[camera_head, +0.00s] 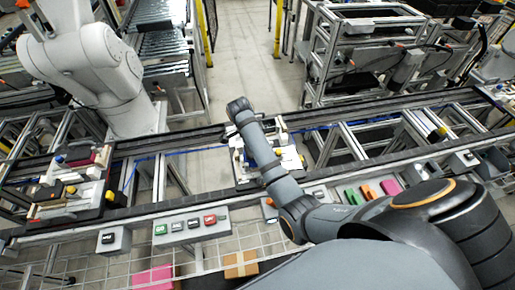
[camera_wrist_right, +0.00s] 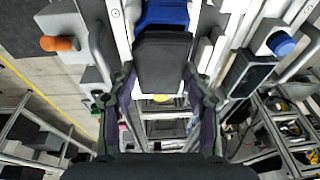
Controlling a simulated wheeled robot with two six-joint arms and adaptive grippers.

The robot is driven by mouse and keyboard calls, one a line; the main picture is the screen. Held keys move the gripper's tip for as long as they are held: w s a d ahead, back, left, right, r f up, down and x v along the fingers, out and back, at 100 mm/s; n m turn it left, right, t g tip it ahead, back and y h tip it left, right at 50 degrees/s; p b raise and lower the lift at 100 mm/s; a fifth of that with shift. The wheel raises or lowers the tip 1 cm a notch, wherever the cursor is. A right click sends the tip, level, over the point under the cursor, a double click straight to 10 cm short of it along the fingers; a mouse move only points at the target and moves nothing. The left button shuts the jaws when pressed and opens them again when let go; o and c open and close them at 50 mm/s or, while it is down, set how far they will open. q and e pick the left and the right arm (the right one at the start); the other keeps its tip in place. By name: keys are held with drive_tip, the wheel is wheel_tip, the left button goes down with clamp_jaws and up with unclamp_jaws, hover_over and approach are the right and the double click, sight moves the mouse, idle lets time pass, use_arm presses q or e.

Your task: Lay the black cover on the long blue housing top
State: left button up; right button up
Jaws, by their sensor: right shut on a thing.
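In the right wrist view my right gripper (camera_wrist_right: 159,80) has its two fingers on either side of the black cover (camera_wrist_right: 163,62) and is shut on it. The blue housing (camera_wrist_right: 165,13) shows just beyond the cover at the top of that view, partly overlapped by it. I cannot tell whether the cover touches the housing. In the head view my right arm reaches over the middle pallet fixture (camera_head: 290,160) and hides the gripper, the cover and most of the housing. My left gripper is not in view.
In the wrist view an orange knob (camera_wrist_right: 57,44) stands to the left and a blue round knob (camera_wrist_right: 281,44) to the right. Another loaded pallet (camera_head: 92,207) stands at the left in the head view. Labelled button boxes (camera_head: 190,226) line the conveyor's near edge.

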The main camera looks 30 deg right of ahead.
drive_tip(key=shift+a+f, duration=0.1)
drive_tip(key=shift+f, duration=0.4)
idle(0.3)
drive_tip(key=o, duration=1.1)
drive_tip(key=shift+o, duration=0.2)
drive_tip(key=v, duration=0.7)
drive_tip(key=shift+a+r, duration=0.1)
drive_tip(key=shift+r, duration=0.1)
